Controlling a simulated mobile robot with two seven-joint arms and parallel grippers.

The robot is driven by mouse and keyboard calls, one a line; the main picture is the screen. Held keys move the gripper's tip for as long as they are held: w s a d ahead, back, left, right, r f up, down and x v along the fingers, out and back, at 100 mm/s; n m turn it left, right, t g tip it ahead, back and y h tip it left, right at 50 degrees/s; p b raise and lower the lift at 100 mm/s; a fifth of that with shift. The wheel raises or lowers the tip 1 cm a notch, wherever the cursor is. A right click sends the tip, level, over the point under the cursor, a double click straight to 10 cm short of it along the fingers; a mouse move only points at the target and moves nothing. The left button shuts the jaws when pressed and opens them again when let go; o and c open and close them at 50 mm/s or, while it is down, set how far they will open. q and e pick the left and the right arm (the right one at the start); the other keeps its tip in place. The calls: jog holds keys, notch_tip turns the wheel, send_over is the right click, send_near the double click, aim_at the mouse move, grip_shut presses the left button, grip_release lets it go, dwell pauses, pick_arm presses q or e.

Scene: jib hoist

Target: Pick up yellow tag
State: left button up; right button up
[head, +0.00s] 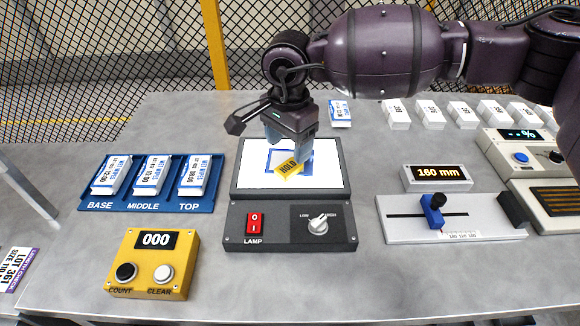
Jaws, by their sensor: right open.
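The yellow tag (289,167), marked HOLD, is on the white lit panel of the lamp box (291,226), near the panel's middle. It lies over or against a blue-printed white item (300,178). My right gripper (288,147) reaches in from the upper right and points down just above the tag. Its jaws are open, and the tag shows right below the fingertips. I cannot tell whether the fingers touch it. My left gripper is not in view.
A blue rack (140,207) with white packs stands left. A yellow counter (154,264) is at front left. A slide gauge (450,218) and a 160 mm display (437,178) are right. White packs (397,114) line the back. Front centre is clear.

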aim_at(290, 165)
notch_tip(290, 165, down, 5)
jog(key=shift+s+d+r, duration=0.1)
jog(key=shift+s, duration=0.05)
jog(key=c, duration=1)
jog(key=shift+r, duration=0.15)
